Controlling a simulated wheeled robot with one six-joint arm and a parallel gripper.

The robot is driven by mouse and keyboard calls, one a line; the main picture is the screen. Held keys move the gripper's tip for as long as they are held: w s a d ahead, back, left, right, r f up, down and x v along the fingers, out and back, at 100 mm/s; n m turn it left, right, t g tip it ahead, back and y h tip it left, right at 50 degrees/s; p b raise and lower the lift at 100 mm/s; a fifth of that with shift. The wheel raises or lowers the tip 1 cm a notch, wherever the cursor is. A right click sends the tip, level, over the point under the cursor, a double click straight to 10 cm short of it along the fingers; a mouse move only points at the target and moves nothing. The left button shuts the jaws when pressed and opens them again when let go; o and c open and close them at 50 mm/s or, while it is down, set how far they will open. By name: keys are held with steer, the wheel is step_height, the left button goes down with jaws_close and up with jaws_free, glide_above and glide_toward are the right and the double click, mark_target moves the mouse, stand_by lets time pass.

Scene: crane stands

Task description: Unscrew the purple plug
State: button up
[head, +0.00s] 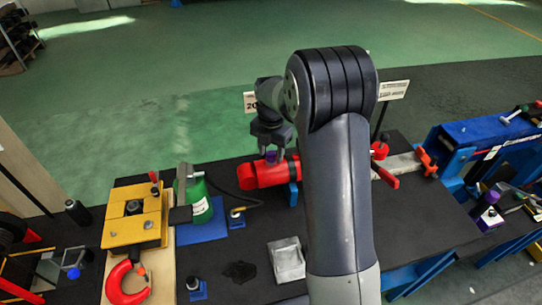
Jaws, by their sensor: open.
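A small purple plug (270,157) shows at the top of the left part of a red cylinder (262,174) that lies on its side on the dark table. My gripper (271,153) points down over the plug, with its open fingers on either side of it. I cannot tell whether the fingers touch the plug. My arm hides the right part of the red cylinder.
A green canister (195,203) and a yellow plate fixture (132,222) stand to the left. A grey tray (287,260) lies in front. A red-handled clamp (427,162) and a blue stand (487,134) are to the right. Bare table lies between the tray and the cylinder.

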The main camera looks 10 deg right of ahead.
steer(key=m, duration=0.6)
steer(key=shift+m, duration=0.4)
steer(key=m, duration=0.3)
steer(key=shift+m, duration=0.4)
steer(key=m, duration=0.3)
steer(key=shift+p, duration=0.3)
steer(key=m, duration=0.6)
steer(key=shift+m, duration=0.4)
steer(key=m, duration=0.6)
steer(key=shift+m, duration=0.3)
jaws_close()
steer(key=shift+r, duration=0.1)
